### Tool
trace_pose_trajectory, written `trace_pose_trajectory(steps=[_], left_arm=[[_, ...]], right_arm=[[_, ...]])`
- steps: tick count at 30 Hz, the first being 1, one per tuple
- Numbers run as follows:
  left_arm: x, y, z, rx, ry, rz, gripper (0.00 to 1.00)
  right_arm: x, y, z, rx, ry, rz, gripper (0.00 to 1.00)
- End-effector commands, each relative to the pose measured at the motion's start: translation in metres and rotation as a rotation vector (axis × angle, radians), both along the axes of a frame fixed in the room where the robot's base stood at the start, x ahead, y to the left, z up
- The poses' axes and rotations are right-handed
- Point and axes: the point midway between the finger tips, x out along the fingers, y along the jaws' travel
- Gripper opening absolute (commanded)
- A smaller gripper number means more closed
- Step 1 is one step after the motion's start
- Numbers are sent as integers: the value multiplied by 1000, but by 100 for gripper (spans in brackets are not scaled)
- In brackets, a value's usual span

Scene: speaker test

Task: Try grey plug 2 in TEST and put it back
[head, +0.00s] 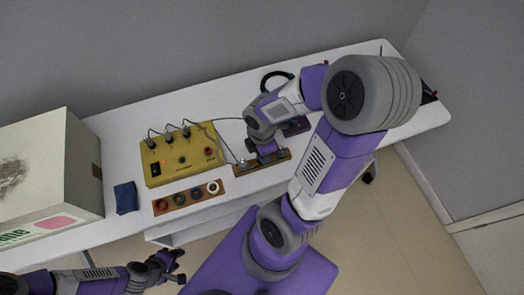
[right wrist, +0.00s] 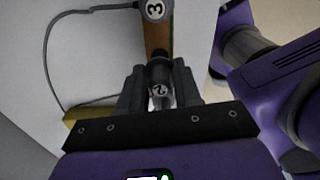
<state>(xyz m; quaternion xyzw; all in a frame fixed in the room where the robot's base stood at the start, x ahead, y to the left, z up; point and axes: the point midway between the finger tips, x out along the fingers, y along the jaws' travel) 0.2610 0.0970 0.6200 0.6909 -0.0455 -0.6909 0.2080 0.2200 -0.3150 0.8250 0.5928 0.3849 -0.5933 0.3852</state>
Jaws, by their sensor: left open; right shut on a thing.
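A grey plug marked 2 (right wrist: 160,92) is between the fingers of my right gripper (right wrist: 160,80) in the right wrist view. In the head view my right gripper (head: 262,148) is low at the wooden rack (head: 247,170) and hides the plug; I cannot tell whether the plug is seated or lifted. A plug marked 3 (right wrist: 155,9) stands farther along the rack, with a grey cable. The yellow box (head: 160,173) has several black plugs along its back edge and a red light; its TEST label is too small to read. My left gripper (head: 174,267) is open and empty, off the table's front edge.
A wooden strip (head: 188,198) with several coloured rings lies in front of the yellow box. A dark blue pouch (head: 125,197) and a large carton (head: 82,165) are to the left. A black band (head: 275,74) lies behind my right arm. The white table's back left is clear.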

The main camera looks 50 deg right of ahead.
Motion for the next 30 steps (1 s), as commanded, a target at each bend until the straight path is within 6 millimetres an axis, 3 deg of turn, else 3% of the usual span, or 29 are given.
trace_pose_trajectory(steps=[29, 30], left_arm=[[0, 0, -18, 0, 0, 0, 43], [0, 0, -17, 0, 0, 0, 43]], right_arm=[[0, 0, -18, 0, 0, 0, 2], [0, 0, -17, 0, 0, 0, 38]])
